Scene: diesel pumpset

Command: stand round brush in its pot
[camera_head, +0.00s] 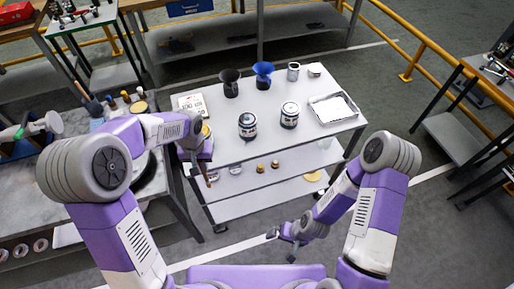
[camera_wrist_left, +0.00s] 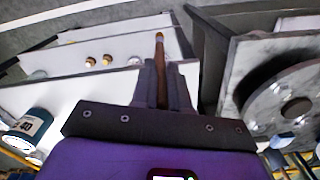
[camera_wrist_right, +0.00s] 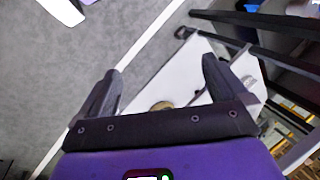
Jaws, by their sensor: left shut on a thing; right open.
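My left gripper (camera_head: 196,158) is at the left edge of the white table. It is shut on a slim brown-handled brush (camera_head: 207,177), whose handle points down past the table edge. In the left wrist view the handle (camera_wrist_left: 160,62) rises between the closed fingers (camera_wrist_left: 164,80); the bristles are hidden. At the back of the table stand a black pot (camera_head: 230,84), a blue pot (camera_head: 263,76) and a metal pot (camera_head: 293,72). I cannot tell which is the brush's pot. My right gripper (camera_head: 291,238) is open and empty, low in front of the table; it shows in the right wrist view (camera_wrist_right: 160,82).
Two labelled tins (camera_head: 247,127) (camera_head: 289,115) stand mid-table. A tray (camera_head: 338,108) lies at the right, a printed card (camera_head: 192,105) at the back left, a small white cup (camera_head: 314,70) at the back right. A grey bench (camera_head: 72,178) stands close on the left.

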